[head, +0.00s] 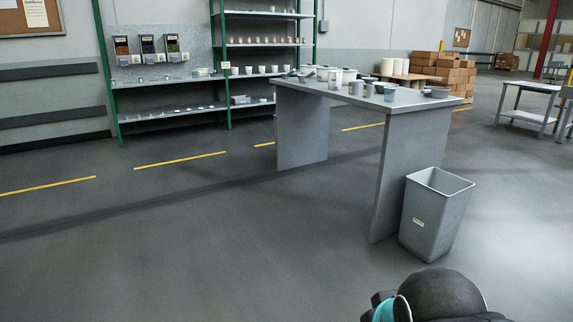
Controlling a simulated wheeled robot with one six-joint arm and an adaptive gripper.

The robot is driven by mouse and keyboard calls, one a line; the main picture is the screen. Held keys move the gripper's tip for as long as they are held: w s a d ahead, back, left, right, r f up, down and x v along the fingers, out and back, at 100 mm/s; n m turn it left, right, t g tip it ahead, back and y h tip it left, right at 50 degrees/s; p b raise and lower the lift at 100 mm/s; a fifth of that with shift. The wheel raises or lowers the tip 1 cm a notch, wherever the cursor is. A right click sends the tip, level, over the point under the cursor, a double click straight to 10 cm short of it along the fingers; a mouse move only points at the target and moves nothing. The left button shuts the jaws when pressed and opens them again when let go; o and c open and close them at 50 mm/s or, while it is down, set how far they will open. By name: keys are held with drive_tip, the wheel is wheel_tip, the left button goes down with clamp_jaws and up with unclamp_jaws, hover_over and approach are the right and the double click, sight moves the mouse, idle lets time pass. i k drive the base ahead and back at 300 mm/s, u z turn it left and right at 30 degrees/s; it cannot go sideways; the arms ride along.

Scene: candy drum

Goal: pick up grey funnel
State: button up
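A grey table (398,110) stands right of centre, with several small cups, bowls and other vessels on its top. Among them are a grey cup (355,87), a small dark bowl-like piece (379,87) and a grey piece (440,92) near the right end. They are too small and far off to tell which, if any, is the grey funnel. A dark rounded part of my own arm with a cyan patch shows at the bottom right. My gripper is not in view, and nothing shows what it holds.
A grey waste bin (425,220) stands against the table's near right end. Green-posted shelves (262,75) with cups and candy dispensers (147,49) line the back wall. Cardboard boxes (450,75) are stacked behind the table. The floor left and in front is clear.

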sight(368, 81)
drive_tip(key=i, duration=3.6)
drive_tip(key=z, duration=1.15)
